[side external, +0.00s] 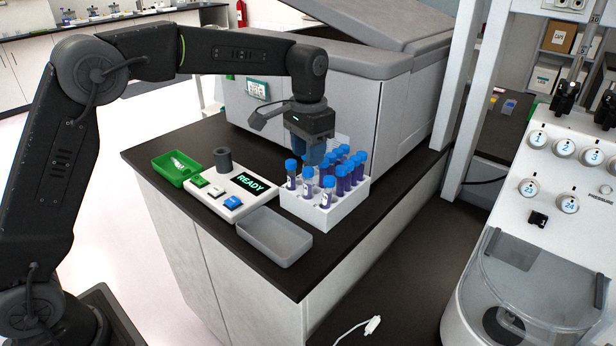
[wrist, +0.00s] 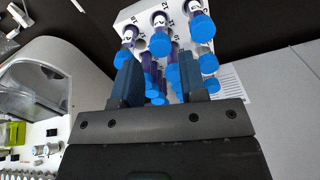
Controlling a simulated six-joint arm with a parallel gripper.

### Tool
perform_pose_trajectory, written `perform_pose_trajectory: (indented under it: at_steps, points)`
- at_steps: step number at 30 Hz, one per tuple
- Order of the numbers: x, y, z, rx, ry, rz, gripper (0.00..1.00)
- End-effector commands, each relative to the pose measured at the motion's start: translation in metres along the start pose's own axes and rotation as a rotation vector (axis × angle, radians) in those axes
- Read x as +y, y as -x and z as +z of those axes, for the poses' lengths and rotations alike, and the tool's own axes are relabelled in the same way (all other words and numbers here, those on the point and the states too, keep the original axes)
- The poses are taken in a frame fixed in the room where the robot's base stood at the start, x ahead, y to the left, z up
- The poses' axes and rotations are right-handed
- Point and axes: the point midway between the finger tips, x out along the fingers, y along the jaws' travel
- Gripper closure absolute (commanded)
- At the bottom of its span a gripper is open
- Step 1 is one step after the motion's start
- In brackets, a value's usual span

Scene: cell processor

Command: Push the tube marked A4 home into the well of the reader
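The white rack (side external: 322,214) stands on the dark counter and holds several blue-capped tubes (side external: 291,175) with purple contents, upright. It also shows at the top of the wrist view (wrist: 143,17). Some tubes bear white labels, but I cannot tell which is A4. The reader (side external: 228,199), a white unit with a READY display, lies left of the rack. A dark grey cylinder, seemingly its well (side external: 223,160), stands at its back. My gripper (side external: 314,158) is over the back of the rack. Its two blue fingers are apart in the wrist view (wrist: 157,66), with caps visible beyond and between them.
A green tray (side external: 176,168) with small pale items lies left of the reader. An empty grey tray (side external: 274,237) lies at the counter's front edge. A large grey machine (side external: 300,80) stands close behind the rack. Bare counter shows right of the rack.

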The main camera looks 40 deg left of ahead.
Motion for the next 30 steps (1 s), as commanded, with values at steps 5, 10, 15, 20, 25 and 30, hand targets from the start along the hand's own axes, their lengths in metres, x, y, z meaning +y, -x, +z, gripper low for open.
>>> perform_pose_trajectory:
  at_steps: [5, 10, 15, 20, 25, 30]
  points:
    - [0.0, -0.035, 0.0, -0.003, 0.0, 0.001, 0.61]
    - [0.0, -0.06, 0.0, -0.002, 0.0, 0.001, 0.61]
    - [0.0, -0.075, 0.0, 0.001, 0.0, 0.001, 0.61]
    - [0.0, -0.079, 0.0, 0.001, 0.0, 0.001, 0.61]
    - [0.0, -0.079, 0.0, 0.001, 0.0, 0.001, 0.61]
    - [0.0, -0.079, 0.0, 0.001, 0.0, 0.001, 0.73]
